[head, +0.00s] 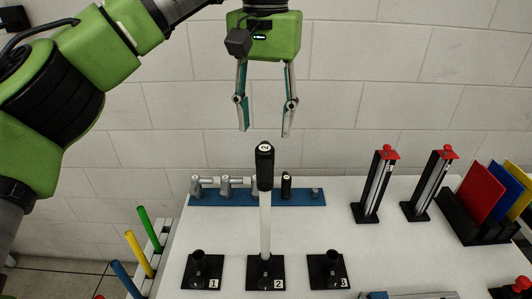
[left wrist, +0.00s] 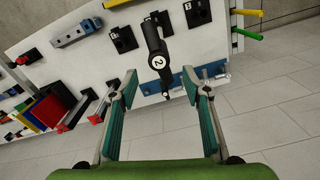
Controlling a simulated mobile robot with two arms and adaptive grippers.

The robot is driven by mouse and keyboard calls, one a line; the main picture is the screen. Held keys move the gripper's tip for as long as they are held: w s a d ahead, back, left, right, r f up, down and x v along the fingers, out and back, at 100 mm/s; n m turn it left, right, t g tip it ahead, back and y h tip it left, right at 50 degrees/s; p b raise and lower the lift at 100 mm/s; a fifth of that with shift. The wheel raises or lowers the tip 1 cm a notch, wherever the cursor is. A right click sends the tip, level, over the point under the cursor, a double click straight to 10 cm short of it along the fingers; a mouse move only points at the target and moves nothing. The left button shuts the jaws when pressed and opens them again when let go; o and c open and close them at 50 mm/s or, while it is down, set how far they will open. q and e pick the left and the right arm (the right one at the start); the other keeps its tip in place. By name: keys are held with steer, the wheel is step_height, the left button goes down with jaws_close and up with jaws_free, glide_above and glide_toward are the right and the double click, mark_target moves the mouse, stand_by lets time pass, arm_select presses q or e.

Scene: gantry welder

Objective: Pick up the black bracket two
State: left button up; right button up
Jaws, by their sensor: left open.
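A black piece marked 2 (head: 264,168) sits upright on top of a pale rod (head: 265,228). The rod rises from the middle black base, which is also marked 2 (head: 257,282). My left gripper (head: 266,132) is open and empty, pointing down just above the black piece in the head view. In the left wrist view the black piece (left wrist: 153,42), with its white 2 label, appears beyond and between the open fingers (left wrist: 160,82), not gripped. My right gripper is in neither view.
Black bases 1 (head: 196,273) and 3 (head: 325,275) flank the middle one. Behind is a blue strip (head: 258,199) with grey fittings. Two red-topped posts (head: 375,188) (head: 430,188) and a rack of coloured plates (head: 483,225) stand right. Coloured rods (head: 137,254) stand left.

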mark_target(263, 151)
arm_select(q)
steer(key=f, duration=0.2)
steer(key=s+f, duration=0.1)
steer(key=f, duration=0.3)
steer(key=shift+s+a, duration=0.2)
steer(key=shift+s, duration=0.05)
step_height(263, 151, down, 3)
steer(key=shift+w+d+r+p, duration=0.1)
steer(key=shift+w+p, duration=0.05)
steer(key=shift+p, duration=0.9)
step_height(263, 151, down, 2)
steer(key=shift+f+p, duration=0.25)
steer(key=shift+p, duration=0.2)
steer(key=shift+f, duration=0.35)
steer(key=shift+w+f, duration=0.15)
steer(key=shift+c, duration=0.4)
jaws_close()
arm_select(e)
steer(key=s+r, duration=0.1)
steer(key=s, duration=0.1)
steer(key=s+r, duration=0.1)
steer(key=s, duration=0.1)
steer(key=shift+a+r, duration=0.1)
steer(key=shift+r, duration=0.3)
